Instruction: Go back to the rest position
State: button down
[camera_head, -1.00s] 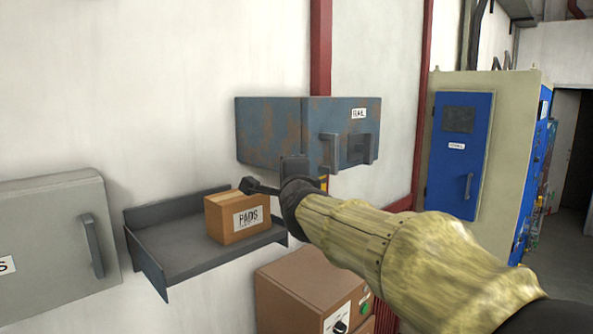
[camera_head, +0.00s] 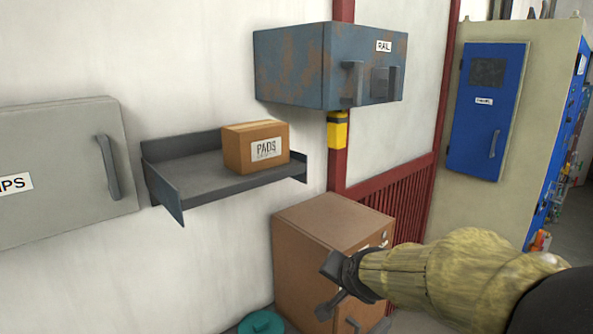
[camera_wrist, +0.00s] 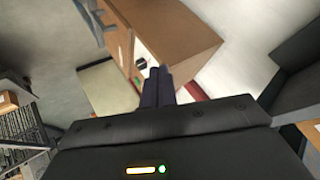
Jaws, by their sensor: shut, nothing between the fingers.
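My gripper (camera_head: 326,311) is at the end of my arm, which comes in from the right side of the head view. It points down and to the left, in front of the brown cabinet (camera_head: 325,222), and hides part of its front. In the wrist view my gripper (camera_wrist: 158,73) shows its two dark fingers together with nothing between them. The brown cabinet (camera_wrist: 180,35) is behind the fingertips in that view. I cannot tell the distance between them.
A cardboard box labelled PADS (camera_head: 243,150) sits on the grey wall shelf (camera_head: 205,185). A rusty blue-grey RAIL cabinet (camera_head: 290,68) hangs above right. A grey cabinet (camera_head: 60,165) is at left, a blue-doored cabinet (camera_head: 485,115) at right. A teal round object (camera_head: 262,323) is low.

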jog(key=s+d+f+n+g+b, duration=0.2)
jog(key=s+d+f+n+g, duration=0.1)
jog(key=s+f, duration=0.5)
jog(key=s+d+f+n+g+h+b, duration=0.1)
jog(key=s+d+f+n+g+b, duration=0.2)
jog(key=s+f, duration=0.6)
notch_tip(320, 180, down, 3)
jog(key=shift+r+g, duration=0.15)
jog(key=shift+g, duration=0.15)
